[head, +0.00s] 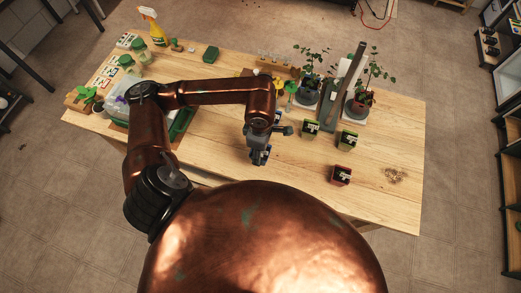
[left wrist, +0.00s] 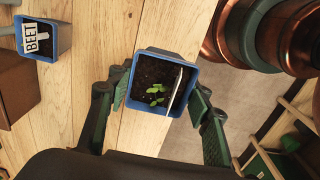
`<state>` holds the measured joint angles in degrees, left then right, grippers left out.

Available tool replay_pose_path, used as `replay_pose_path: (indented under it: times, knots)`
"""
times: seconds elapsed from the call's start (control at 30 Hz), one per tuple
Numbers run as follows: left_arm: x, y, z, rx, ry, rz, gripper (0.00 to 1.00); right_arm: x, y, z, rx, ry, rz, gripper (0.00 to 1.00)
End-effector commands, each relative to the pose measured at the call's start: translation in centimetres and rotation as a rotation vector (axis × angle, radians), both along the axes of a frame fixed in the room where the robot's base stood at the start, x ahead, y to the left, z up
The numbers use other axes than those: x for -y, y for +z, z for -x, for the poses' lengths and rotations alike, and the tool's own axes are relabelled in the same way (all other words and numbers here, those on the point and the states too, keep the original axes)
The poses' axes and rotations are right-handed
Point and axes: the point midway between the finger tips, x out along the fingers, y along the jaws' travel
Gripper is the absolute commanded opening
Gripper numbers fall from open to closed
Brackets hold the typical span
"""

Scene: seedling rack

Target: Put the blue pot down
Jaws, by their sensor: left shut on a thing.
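A blue pot (left wrist: 150,82) with dark soil, a small green seedling and a pale label stick sits between the two fingers of my left gripper (left wrist: 158,92), which is shut on it. In the head view my left gripper (head: 259,143) points down near the front edge of the table, with the blue pot (head: 260,158) at its tip. I cannot tell whether the pot's base touches the wood. A second blue pot (left wrist: 45,40) with a label reading BEET stands apart at the upper left of the left wrist view. My right gripper is not in view.
The wooden table (head: 395,135) has bare wood at the right front.

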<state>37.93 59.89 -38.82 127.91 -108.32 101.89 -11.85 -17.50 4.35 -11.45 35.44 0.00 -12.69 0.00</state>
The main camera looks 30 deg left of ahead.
Motion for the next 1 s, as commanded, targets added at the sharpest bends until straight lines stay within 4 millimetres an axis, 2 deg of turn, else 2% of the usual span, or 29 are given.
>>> replay_pose_path:
  times: [0.03, 0.2, 0.47, 0.7, 1.0]
  knots:
    - [-0.4, -1.2, -0.5, -0.007, 0.004, 0.000, 0.19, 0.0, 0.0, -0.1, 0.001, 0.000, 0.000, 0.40]
    - [-1.6, -3.7, -2.4, -0.004, 0.001, 0.001, 0.19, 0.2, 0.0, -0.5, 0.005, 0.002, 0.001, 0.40]
    - [-2.2, -5.2, -3.4, -0.003, 0.000, 0.002, 0.19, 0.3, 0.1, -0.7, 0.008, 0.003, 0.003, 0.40]
    - [-2.4, -8.3, -3.7, -0.005, -0.001, 0.002, 0.19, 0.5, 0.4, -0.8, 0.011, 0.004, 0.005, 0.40]
    - [-2.4, -8.8, -3.8, -0.001, -0.002, 0.001, 0.19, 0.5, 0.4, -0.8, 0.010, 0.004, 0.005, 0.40]
